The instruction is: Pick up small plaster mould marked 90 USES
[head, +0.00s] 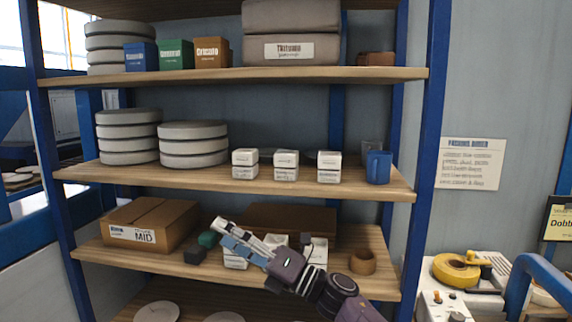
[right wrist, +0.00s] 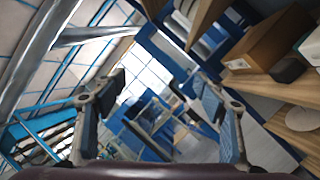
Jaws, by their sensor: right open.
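Small white plaster moulds with labels stand in stacked pairs on the middle shelf: a left pair (head: 245,164), a centre pair (head: 286,165) and a right pair (head: 329,167). More white moulds (head: 318,252) stand on the lower shelf, partly hidden behind my right gripper. The label print is too small to read, so I cannot tell which is marked 90 USES. My right gripper (head: 222,233) is in front of the lower shelf, pointing up and left. In the right wrist view its fingers (right wrist: 160,97) are spread with nothing between them. My left gripper is not in view.
A cardboard box marked MID (head: 150,224), small dark blocks (head: 195,256) and a brown ring (head: 363,262) are on the lower shelf. Round grey moulds (head: 194,145) and a blue mug (head: 379,167) share the middle shelf. A blue upright (head: 432,130) bounds the rack's right side.

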